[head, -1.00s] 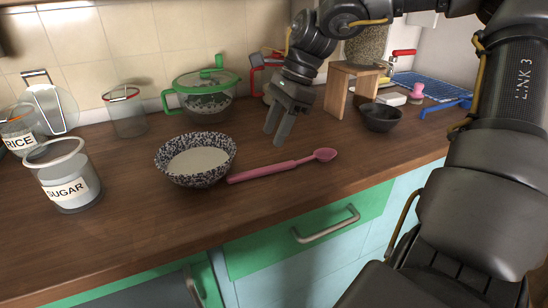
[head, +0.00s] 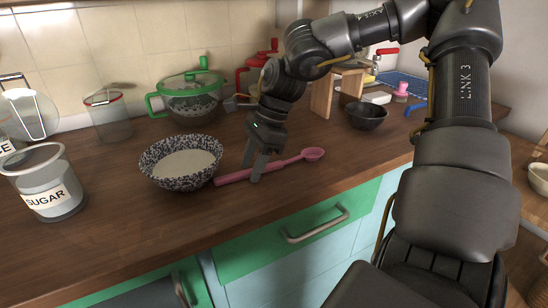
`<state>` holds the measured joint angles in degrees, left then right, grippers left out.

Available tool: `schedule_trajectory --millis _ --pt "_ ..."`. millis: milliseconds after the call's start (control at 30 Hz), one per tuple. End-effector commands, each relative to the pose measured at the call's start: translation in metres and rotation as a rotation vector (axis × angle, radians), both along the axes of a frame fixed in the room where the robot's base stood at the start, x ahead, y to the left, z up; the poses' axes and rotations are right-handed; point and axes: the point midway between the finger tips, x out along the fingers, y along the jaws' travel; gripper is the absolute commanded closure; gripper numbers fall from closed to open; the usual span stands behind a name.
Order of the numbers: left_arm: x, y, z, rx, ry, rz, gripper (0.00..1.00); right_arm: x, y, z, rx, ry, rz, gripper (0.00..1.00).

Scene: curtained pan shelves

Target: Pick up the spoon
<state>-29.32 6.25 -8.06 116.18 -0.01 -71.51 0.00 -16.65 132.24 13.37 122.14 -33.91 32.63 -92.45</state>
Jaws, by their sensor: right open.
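A pink spoon (head: 287,161) lies on the wooden counter (head: 120,225), just right of a speckled bowl (head: 181,179). Its handle end is beside the bowl and its round head points right. My right gripper (head: 249,176) is open, pointing down, with its fingertips at the middle of the spoon's handle. One finger is in front of the handle and hides a short part of it; the other is at its far side. I cannot tell whether either finger touches it. My left gripper is not in view.
A sugar jar (head: 50,190) stands at the left. A green-lidded bowl (head: 190,98) is behind the speckled bowl. A small dark bowl (head: 367,116) and a wooden stand (head: 322,94) are at the right back. The counter front is clear.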

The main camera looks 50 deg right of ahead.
Motion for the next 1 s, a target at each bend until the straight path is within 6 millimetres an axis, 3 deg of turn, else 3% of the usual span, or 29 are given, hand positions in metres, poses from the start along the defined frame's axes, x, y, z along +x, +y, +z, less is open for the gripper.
schedule_trajectory --millis 100,433,767,1000 --pt "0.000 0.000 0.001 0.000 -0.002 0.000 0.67 0.000 0.000 0.000 0.000 0.000 0.000 0.59" --pt "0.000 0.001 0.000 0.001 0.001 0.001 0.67 0.000 0.000 0.001 0.000 0.000 0.000 1.00" --pt "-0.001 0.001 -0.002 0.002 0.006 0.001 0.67 0.000 -0.002 0.003 0.000 -0.001 0.000 1.00" --pt "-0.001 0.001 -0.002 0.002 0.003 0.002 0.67 -0.006 -0.018 0.020 0.000 -0.005 -0.004 1.00"
